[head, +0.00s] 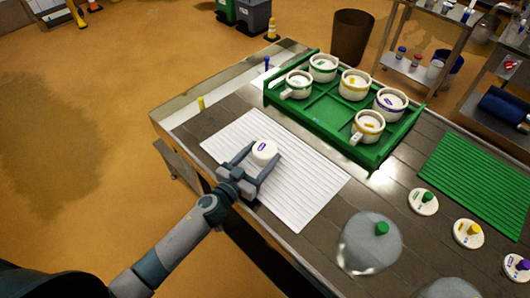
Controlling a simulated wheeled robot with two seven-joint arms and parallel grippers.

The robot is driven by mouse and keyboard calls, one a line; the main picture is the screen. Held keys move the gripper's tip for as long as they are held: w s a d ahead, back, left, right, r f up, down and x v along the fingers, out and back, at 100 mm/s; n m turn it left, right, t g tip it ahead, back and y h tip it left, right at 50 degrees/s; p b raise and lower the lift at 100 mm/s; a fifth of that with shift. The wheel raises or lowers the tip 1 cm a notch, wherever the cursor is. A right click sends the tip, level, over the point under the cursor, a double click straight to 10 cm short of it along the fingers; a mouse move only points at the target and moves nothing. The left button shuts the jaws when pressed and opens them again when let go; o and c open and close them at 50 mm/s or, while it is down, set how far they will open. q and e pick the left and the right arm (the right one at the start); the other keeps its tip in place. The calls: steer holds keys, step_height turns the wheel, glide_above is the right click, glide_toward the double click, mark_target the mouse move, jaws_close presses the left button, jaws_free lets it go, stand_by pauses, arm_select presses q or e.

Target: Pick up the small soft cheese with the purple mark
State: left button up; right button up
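A small round white cheese (264,150) with a purple mark on top sits on the white ribbed mat (310,197) in the head view. My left gripper (263,155) reaches in from the lower left, its two fingers spread to either side of the cheese. The fingertips are close to the cheese's sides, but I cannot tell whether they touch it or grip it. The cheese looks low at the mat; any gap beneath it does not show. My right gripper is not in view.
A green tray (319,109) holds several white moulds with coloured marks behind the mat. Lids with green (424,200), yellow (468,232) and purple (517,267) knobs lie at right, near a green ribbed mat (478,183). A clear dome (369,246) with a green knob stands at the front.

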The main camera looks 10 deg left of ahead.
mark_target(263, 153)
arm_select(q)
steer(key=shift+r, duration=0.15)
steer(key=shift+r, duration=0.5)
steer(key=r, duration=0.3)
steer(key=shift+d+r, duration=0.15)
steer(key=shift+d, duration=0.05)
steer(key=s+d+r, duration=0.1)
steer(key=d+r, duration=0.1)
steer(key=d, duration=0.1)
steer(key=s+d+r+b, duration=0.1)
steer(key=d+r, duration=0.1)
steer(key=d, duration=0.2)
steer(key=s+d+r, duration=0.2)
steer(key=d, duration=0.1)
steer(key=shift+d+r+b, duration=0.25)
steer(key=shift+d+b, duration=0.05)
steer(key=shift+a, duration=0.15)
